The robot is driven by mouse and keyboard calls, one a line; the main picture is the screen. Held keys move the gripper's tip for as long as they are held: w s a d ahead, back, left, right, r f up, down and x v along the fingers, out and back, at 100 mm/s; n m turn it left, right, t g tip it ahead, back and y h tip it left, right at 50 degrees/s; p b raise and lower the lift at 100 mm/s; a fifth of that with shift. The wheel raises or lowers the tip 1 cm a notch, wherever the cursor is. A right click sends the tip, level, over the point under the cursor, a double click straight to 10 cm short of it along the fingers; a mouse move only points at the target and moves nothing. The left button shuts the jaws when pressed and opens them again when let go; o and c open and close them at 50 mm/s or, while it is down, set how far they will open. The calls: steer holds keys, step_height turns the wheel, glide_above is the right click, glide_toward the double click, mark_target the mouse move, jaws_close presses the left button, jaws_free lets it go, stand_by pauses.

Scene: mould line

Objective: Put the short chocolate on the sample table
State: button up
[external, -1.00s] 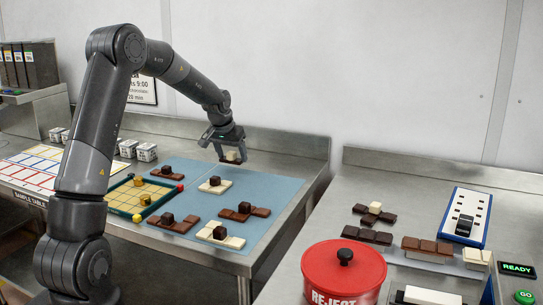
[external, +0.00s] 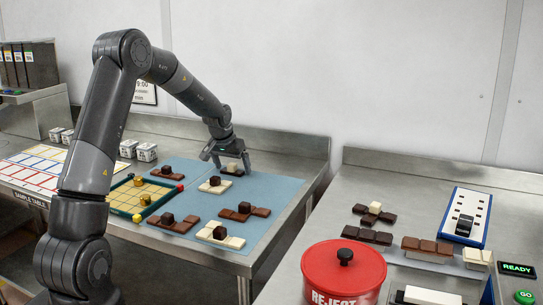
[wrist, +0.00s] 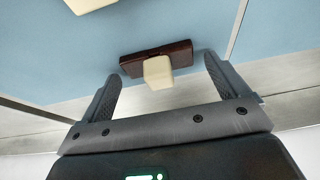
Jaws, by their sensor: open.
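Several chocolate bars, each topped with a small cube, lie on a blue mat (external: 190,205). A short-looking dark bar (external: 230,174) with a cream cube (external: 232,167) on it rests near the mat's back edge. My gripper (external: 229,167) is open around it; in the wrist view the dark bar (wrist: 148,60) and its cream cube (wrist: 158,72) lie between and just beyond the spread fingers (wrist: 160,75). The fingers do not appear to press on it. The sample table (external: 25,200), marked by a label on its front edge, is at the left with a sheet of coloured boxes.
A green-framed tray (external: 139,196) with yellow pieces stands left of the mat. A red reject tin (external: 344,272) is on the right bench, with more bars (external: 368,236) and a blue-edged panel (external: 466,216). Small white boxes (external: 146,152) stand along the back.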

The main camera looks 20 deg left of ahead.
steer(key=v, duration=1.2)
steer(key=s+d+r, duration=0.1)
steer(key=s+r, duration=0.4)
steer(key=s, duration=0.4)
steer(key=s+r, duration=0.4)
steer(key=s, duration=0.4)
steer(key=s+f+t, duration=0.1)
steer(key=s, duration=1.9)
steer(key=shift+d+f, duration=0.2)
steer(key=shift+d, duration=0.05)
